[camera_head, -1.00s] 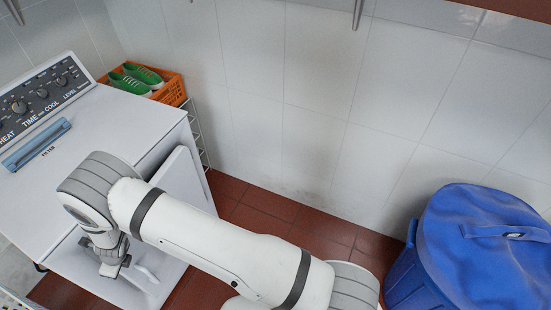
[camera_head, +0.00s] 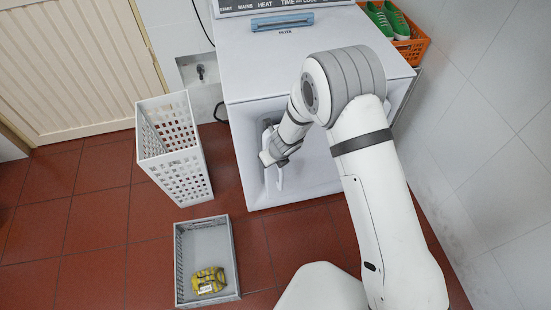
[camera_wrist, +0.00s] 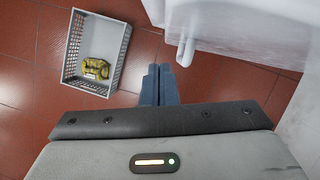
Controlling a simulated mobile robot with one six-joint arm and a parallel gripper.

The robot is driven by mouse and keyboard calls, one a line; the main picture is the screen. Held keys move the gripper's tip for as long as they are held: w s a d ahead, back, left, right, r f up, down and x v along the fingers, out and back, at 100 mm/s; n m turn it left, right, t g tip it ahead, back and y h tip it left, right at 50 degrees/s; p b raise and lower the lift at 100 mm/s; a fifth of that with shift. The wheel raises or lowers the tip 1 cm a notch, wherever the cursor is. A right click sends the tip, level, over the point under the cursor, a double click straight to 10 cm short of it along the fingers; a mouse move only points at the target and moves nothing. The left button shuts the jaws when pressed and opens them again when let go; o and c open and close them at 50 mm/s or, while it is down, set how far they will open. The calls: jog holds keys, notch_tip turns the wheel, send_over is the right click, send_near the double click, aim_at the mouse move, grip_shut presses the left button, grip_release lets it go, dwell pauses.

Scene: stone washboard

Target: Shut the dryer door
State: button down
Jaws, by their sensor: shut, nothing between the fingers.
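The white dryer (camera_head: 255,75) stands at the back, its control panel (camera_head: 265,5) along the top. Its front is partly hidden by my arm in the head view. The white door panel (camera_head: 318,170) shows behind my arm; its exact angle is hard to tell. A pale curved handle (camera_head: 281,178) stands out there, and also shows in the wrist view (camera_wrist: 186,48). My gripper (camera_head: 267,157) is in front of the dryer, close beside the handle. In the wrist view its dark fingers (camera_wrist: 158,75) are together and empty, just left of the handle. Contact is unclear.
A tall white perforated basket (camera_head: 175,150) stands left of the dryer. A grey crate (camera_head: 178,265) with a yellow packet (camera_head: 208,281) lies on the red tile floor. An orange basket (camera_head: 412,48) with green shoes (camera_head: 385,20) is at the right wall.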

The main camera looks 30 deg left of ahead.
jog(key=s+p+v, duration=0.1)
jog(key=p+v, duration=0.3)
jog(key=v, duration=0.5)
jog(key=s+d+f+m+g+y+b, duration=0.1)
jog(key=d+f+m+g+y+b, duration=0.15)
jog(key=f+b, duration=0.45)
jog(key=s+d+f+m+g+y+b, duration=0.1)
jog(key=f+m+g+y+b, duration=0.15)
jog(key=f+b, duration=0.5)
jog(key=w+d+m+y+b, duration=0.2)
jog(key=m+y+b, duration=0.15)
jog(key=b, duration=0.65)
jog(key=m+y+b, duration=0.4)
jog(key=y+b, duration=0.1)
jog(key=b, duration=0.4)
send_over(280, 170)
jog(key=s+a, duration=0.1)
jog(key=a, duration=0.1)
jog(key=shift+d+r+n+t, duration=0.1)
jog(key=shift+r+n+t, duration=0.15)
jog(key=shift+t, duration=0.15)
